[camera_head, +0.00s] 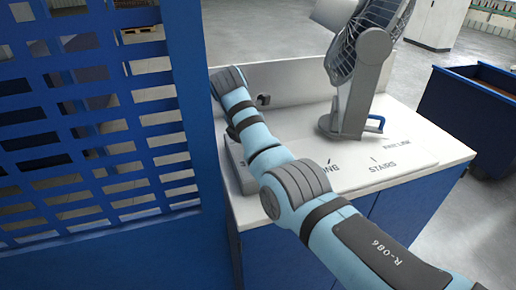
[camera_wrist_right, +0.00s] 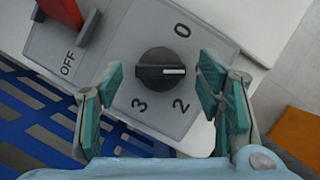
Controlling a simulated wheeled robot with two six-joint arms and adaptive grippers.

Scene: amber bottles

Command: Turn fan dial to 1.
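The black round dial (camera_wrist_right: 160,70) sits on a grey control panel (camera_wrist_right: 138,118) in the right wrist view. Its white pointer line points right, between the marks 0 and 2, toward my right-hand finger; any mark there is hidden by that finger. The mark 3 is at lower left. My right gripper (camera_wrist_right: 158,80) is open, with one teal finger on each side of the dial and visible gaps to it. In the head view the grey fan (camera_head: 362,65) stands on the white counter, and my right arm hides the dial and gripper. My left gripper is not in view.
A red switch (camera_wrist_right: 66,10) marked OFF is on the same panel. A blue slotted panel (camera_head: 188,130) stands at the left of the white counter (camera_head: 415,145). A blue bin (camera_head: 470,105) stands at right. The counter has printed labels near the fan.

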